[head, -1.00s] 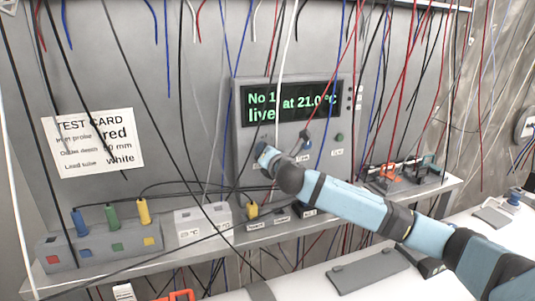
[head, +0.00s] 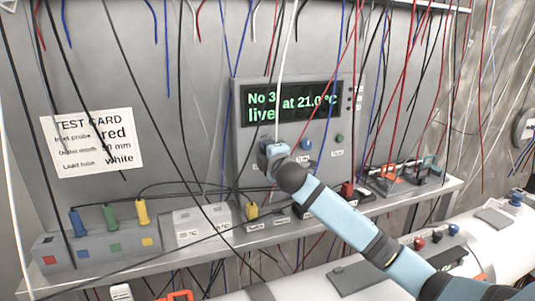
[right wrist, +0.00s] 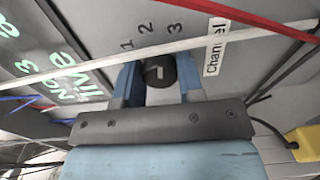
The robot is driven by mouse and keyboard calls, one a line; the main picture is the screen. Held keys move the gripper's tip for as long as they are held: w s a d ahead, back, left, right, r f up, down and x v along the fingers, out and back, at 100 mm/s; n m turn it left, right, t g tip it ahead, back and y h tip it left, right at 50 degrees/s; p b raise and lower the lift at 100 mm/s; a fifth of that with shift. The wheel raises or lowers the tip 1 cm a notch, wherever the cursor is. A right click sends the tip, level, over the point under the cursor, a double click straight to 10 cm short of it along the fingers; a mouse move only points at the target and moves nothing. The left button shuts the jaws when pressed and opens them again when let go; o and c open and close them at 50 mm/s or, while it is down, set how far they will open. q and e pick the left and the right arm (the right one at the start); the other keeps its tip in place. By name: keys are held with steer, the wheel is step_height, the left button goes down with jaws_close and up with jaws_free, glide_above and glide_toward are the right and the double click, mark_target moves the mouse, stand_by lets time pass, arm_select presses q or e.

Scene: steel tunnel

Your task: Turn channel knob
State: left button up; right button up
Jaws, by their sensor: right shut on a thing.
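The instrument box (head: 243,165) stands against the back wall, with a dark display (head: 290,103) reading "No 3 at 21.0 °C live" in green. In the right wrist view, the dark round channel knob (right wrist: 160,72) has a pale mark on its face. The numbers 1, 2 and 3 and a "Channel" label (right wrist: 214,47) are beside it. My right gripper (right wrist: 160,82) has its blue fingers on either side of the knob, shut on it. In the head view, my right gripper (head: 274,150) hides the knob. My left gripper is not in view.
A blue knob (head: 306,144) and a green button (head: 339,138) sit right of my gripper. Loose cables hang across the panel; a white one (right wrist: 120,58) crosses close by. A test card (head: 92,141) and a socket block with coloured plugs (head: 97,250) are at left.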

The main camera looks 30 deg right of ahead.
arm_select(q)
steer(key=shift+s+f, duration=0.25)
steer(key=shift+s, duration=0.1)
arm_select(e)
steer(key=m, duration=0.3)
steer(key=shift+m, duration=0.3)
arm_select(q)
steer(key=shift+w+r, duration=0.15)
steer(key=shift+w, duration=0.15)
arm_select(e)
steer(key=o, duration=0.9)
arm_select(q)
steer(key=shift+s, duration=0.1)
arm_select(e)
steer(key=shift+s, duration=0.1)
arm_select(q)
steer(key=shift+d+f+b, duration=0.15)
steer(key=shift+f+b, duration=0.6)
steer(key=shift+b, duration=0.15)
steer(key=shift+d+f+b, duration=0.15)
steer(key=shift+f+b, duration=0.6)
steer(key=shift+b, duration=0.1)
arm_select(e)
steer(key=shift+v, duration=6.85)
